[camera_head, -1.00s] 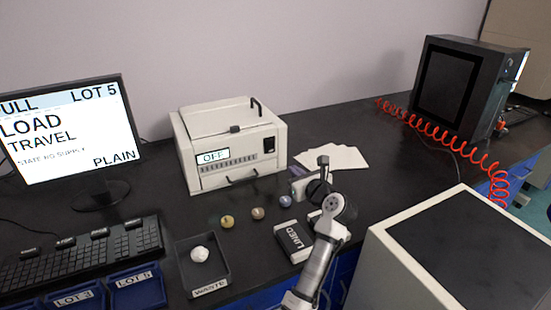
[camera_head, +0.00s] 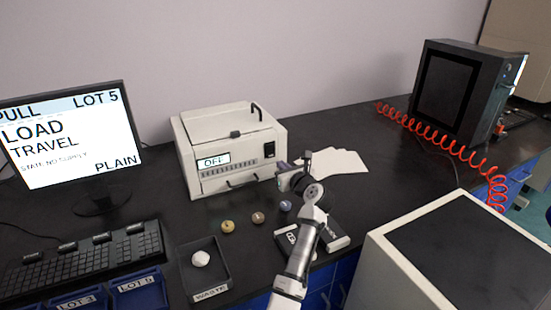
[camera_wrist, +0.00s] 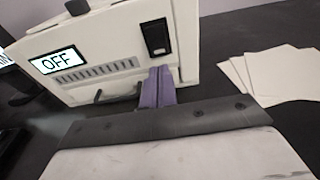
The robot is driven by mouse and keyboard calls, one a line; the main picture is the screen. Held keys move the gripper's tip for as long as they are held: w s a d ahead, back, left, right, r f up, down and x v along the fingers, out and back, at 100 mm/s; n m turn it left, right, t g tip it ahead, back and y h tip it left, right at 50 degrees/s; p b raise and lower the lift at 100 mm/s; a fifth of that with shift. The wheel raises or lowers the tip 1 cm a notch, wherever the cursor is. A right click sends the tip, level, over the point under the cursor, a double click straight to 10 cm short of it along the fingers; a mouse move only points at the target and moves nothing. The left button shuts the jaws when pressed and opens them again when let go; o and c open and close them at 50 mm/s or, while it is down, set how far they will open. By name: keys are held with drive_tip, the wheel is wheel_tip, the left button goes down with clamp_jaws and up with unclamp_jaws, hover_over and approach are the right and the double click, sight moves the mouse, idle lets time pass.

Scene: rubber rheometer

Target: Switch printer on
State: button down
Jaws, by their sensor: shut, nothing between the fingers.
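The printer (camera_head: 228,142) is a cream box on the black bench, and its small display (camera_head: 213,160) reads OFF. A black rocker switch (camera_head: 269,149) sits at the right of its front face; the switch also shows in the wrist view (camera_wrist: 156,37). My gripper (camera_head: 282,166) is in front of the printer's lower right, below the switch. In the wrist view its purple fingers (camera_wrist: 158,80) are together and empty, with their tips just below the switch in the picture. I cannot tell whether they touch the printer's face.
White sheets (camera_head: 338,163) lie right of the printer. Small coloured balls (camera_head: 257,217), a waste tray (camera_head: 213,290) and a dark-and-white box lie in front. A monitor (camera_head: 70,135) and keyboard (camera_head: 80,262) stand left. A large pale machine (camera_head: 390,265) is at the right front.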

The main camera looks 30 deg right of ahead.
sight(272, 157)
drive_tip(key=w, duration=0.3)
drive_tip(key=w+p, duration=0.1)
drive_tip(key=w, duration=0.1)
drive_tip(key=shift+w+d+f, duration=0.15)
drive_tip(key=shift+w+f, duration=0.05)
drive_tip(key=shift+f, duration=0.2)
drive_tip(key=shift+w+f, duration=0.1)
drive_tip(key=shift+w+f+b, duration=0.1)
drive_tip(key=shift+f+b, duration=0.1)
drive_tip(key=shift+b, duration=0.5)
drive_tip(key=shift+w+t+b, duration=0.1)
drive_tip(key=shift+t+b, duration=0.2)
drive_tip(key=shift+r+p, duration=0.2)
drive_tip(key=shift+p, duration=0.1)
